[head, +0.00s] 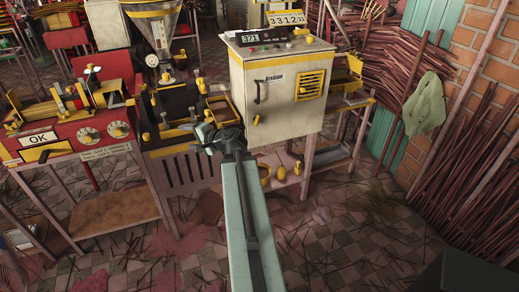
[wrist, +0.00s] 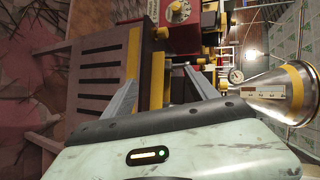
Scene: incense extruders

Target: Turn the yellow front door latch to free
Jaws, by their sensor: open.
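A small yellow latch (head: 257,119) sits on the lower left of the front door of the pale cabinet (head: 285,112), below a dark handle (head: 257,92). Its exact turn is too small to read. My gripper (head: 206,134) is left of the latch and slightly lower, in front of the machine bench, apart from the latch. In the wrist view my gripper's two grey fingers (wrist: 161,75) are spread, with nothing held between them. I cannot make out the latch in the wrist view.
A red panel marked OK (head: 38,138) with dials stands at the left. A yellow-edged slotted bench front (wrist: 103,75) lies close to my fingers. A metal hopper (head: 153,22) rises behind. Stick bundles (head: 485,150) line the right; the tiled floor ahead is littered with sticks.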

